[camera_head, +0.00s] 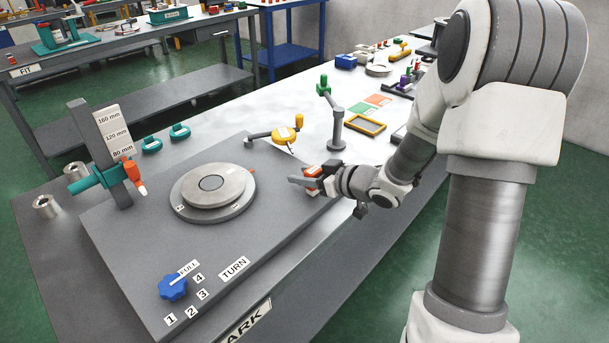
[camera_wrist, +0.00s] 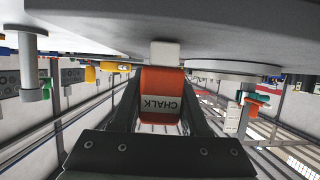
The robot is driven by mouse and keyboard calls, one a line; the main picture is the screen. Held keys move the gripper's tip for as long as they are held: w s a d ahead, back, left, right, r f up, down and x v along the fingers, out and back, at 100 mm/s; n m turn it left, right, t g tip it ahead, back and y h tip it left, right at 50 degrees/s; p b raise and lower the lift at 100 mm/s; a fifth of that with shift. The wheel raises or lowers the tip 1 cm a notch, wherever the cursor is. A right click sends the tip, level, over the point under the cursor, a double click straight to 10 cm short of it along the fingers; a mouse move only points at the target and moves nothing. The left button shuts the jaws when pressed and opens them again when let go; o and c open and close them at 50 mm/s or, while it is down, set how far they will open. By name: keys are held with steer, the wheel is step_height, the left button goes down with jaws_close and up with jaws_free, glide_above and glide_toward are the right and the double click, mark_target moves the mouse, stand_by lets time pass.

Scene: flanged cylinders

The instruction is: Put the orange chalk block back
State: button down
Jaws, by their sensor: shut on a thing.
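The orange chalk block (camera_head: 313,171) is between the jaws of my gripper (camera_head: 304,179), at the right edge of the grey work plate. In the wrist view the orange block (camera_wrist: 161,82) carries an upside-down CHALK label and has a white end (camera_wrist: 165,53). The dark fingers lie along both of its sides, shut on it. The white end is close to a grey surface at the top of the wrist view; I cannot tell if they touch. A second orange piece with a white tip (camera_head: 131,170) hangs on the teal clamp of the height post.
A round turntable (camera_head: 212,190) is left of my gripper. A blue knob (camera_head: 173,287) is at the front.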

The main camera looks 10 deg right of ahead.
steer(key=shift+c, duration=2.1)
jaws_free()
steer(key=shift+f, duration=0.1)
steer(key=shift+r, duration=0.25)
steer(key=shift+s+d+r, duration=0.15)
steer(key=shift+s+d, duration=0.1)
steer(key=p+v, duration=0.3)
steer(key=v, duration=0.8)
steer(key=shift+s, duration=0.15)
steer(key=shift+d, duration=0.1)
